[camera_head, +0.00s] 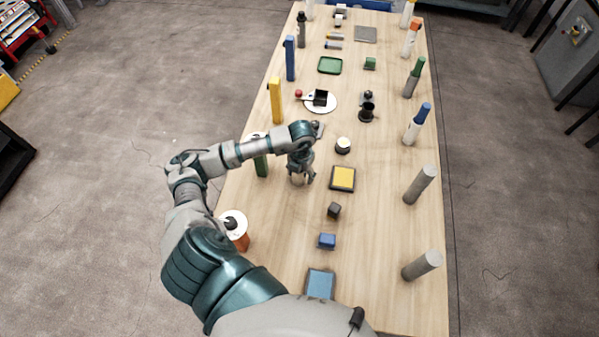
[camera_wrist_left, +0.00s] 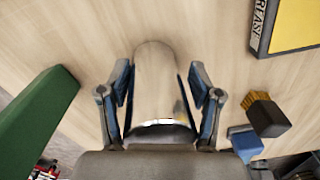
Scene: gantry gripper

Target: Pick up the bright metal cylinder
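The bright metal cylinder (camera_wrist_left: 156,75) is between the fingers of my left gripper (camera_wrist_left: 160,100) in the left wrist view. Its near end is shiny and lies close to the palm. One finger is on each side of it, with hardly any gap, and the fingers look spread rather than clamped. In the head view my left gripper (camera_head: 300,179) points down at the wooden table (camera_head: 385,230), and its fingers and wrist partly hide the pale cylinder. My right gripper is not in view.
A green post (camera_head: 261,164) stands just left of my gripper and a yellow pad (camera_head: 343,179) lies to its right. A dark block (camera_head: 334,210) and a blue block (camera_head: 327,241) are nearer. Grey cylinders (camera_head: 420,185) stand along the right edge.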

